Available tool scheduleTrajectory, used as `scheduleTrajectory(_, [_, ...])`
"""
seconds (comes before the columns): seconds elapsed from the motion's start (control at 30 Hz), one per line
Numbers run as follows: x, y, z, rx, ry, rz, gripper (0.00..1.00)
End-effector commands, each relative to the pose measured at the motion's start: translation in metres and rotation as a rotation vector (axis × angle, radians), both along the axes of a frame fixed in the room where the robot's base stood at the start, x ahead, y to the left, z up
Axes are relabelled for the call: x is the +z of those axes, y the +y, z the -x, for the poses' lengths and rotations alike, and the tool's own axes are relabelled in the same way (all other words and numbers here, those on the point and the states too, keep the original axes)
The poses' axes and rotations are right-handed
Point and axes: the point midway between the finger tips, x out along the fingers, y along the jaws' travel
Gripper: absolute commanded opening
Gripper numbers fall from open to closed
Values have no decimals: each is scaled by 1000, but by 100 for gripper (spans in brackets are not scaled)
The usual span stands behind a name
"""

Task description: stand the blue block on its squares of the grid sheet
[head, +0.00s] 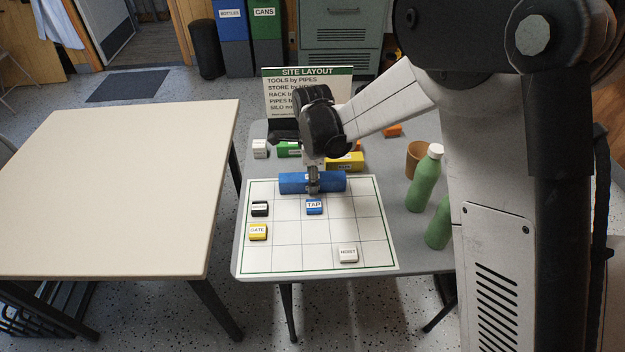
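The blue block (332,183) is a long bar lying across the back row of the white grid sheet (277,261). Its label is mostly hidden behind my gripper. My gripper (313,188) points down over the middle of the block, with its fingers at the block. I cannot tell whether the fingers are closed on it or whether the block touches the sheet. A small blue TAP tile (314,208) lies on the sheet just in front. A black tile (260,209), a yellow GATE tile (258,232) and a white HOIST tile (348,255) also lie on the sheet.
Behind the sheet are a white block (260,148), a green block (288,149), a yellow block (347,161) and an orange block (393,130). A SITE LAYOUT sign (284,90) stands behind. A brown cup (418,158) and green bottles (424,180) stand right. The beige table (120,185) is bare.

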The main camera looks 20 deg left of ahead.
Motion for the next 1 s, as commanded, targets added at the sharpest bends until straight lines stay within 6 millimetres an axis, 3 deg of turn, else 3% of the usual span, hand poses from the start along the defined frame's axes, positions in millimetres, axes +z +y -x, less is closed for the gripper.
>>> scheduleTrajectory(0.3, [-3,0,0,0,0,0,0])
scheduleTrajectory(0.33, [-3,0,0,0,0,0,33])
scheduleTrajectory(0.47, [-2,0,0,0,0,0,50])
scheduleTrajectory(0.83, [2,0,0,0,0,0,51])
scheduleTrajectory(1.0, [26,0,0,0,0,0,51])
